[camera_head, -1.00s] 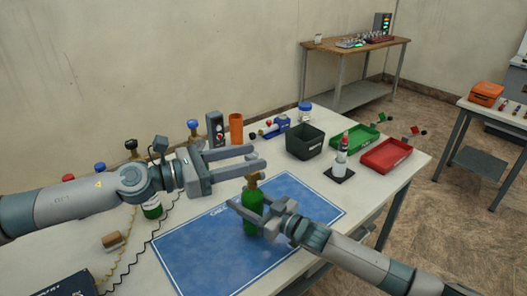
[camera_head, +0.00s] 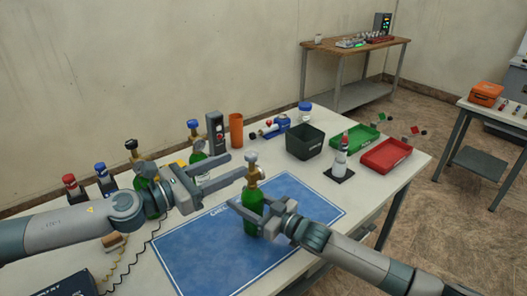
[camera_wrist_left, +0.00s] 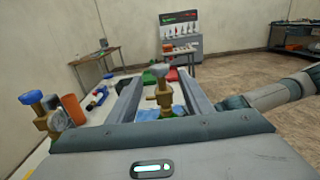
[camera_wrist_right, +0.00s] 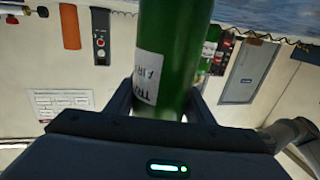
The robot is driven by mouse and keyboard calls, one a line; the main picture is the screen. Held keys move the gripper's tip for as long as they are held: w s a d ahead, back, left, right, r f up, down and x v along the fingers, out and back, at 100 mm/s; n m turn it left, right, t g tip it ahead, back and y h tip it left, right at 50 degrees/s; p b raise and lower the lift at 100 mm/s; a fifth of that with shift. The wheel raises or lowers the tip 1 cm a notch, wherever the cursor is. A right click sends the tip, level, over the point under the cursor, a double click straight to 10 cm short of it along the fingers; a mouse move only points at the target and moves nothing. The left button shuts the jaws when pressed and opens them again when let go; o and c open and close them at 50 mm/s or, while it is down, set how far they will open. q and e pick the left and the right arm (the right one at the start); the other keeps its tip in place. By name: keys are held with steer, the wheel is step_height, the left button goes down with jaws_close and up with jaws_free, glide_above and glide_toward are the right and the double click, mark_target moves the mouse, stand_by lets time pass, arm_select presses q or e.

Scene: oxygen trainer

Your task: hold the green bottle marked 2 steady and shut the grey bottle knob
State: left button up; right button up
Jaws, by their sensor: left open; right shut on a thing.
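The green bottle (camera_head: 253,211) stands upright on the blue mat (camera_head: 200,262). My right gripper (camera_head: 252,215) is shut on its body; the bottle also fills the middle of the right wrist view (camera_wrist_right: 168,60), its label only partly readable. The grey knob (camera_head: 251,157) tops the brass valve on this bottle. My left gripper (camera_head: 238,168) is open, level with the knob. In the left wrist view the knob (camera_wrist_left: 163,68) and valve sit between the two open fingers, with no clear contact. I cannot read a 2 on the bottle.
Behind my left arm stand bottles with a blue knob (camera_head: 193,124), a black knob (camera_head: 131,145) and other knobs. A dark bin (camera_head: 305,142), green tray (camera_head: 353,138), red tray (camera_head: 387,155) and white bottle (camera_head: 341,160) stand to the right. The mat's front is clear.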

mark_target(257, 159)
arm_select(q)
steer(key=x, duration=1.1)
steer(key=c, duration=1.1)
steer(key=shift+o, duration=0.2)
steer(key=shift+d+m+g+h, duration=0.2)
steer(key=shift+m+g+h, duration=0.15)
steer(key=shift+g, duration=0.25)
steer(key=shift+s+d+m+g+h, duration=0.2)
steer(key=shift+m+g+h, duration=0.25)
steer(key=shift+m+g, duration=0.4)
steer(key=m+g, duration=0.2)
steer(key=g, duration=0.1)
steer(key=s+m+g+h, duration=0.1)
steer(key=m+g, duration=0.1)
steer(key=g, duration=0.2)
steer(key=shift+s+h, duration=0.2)
steer(key=shift+h, duration=0.1)
steer(key=m+g, duration=0.1)
steer(key=g, duration=0.1)
steer(key=s+m+g, duration=0.1)
steer(key=m+g, duration=0.1)
steer(key=g, duration=0.1)
steer(key=shift+m, duration=0.3)
steer(key=shift+s+a+m+g+y, duration=0.1)
steer(key=shift+s+m+g+y, duration=0.2)
steer(key=shift+m+g+y, duration=0.7)
steer(key=shift+s+a+m+g+y, duration=0.25)
steer(key=shift+m+g, duration=0.35)
steer(key=shift+g, duration=0.75)
steer(key=shift+s, duration=0.15)
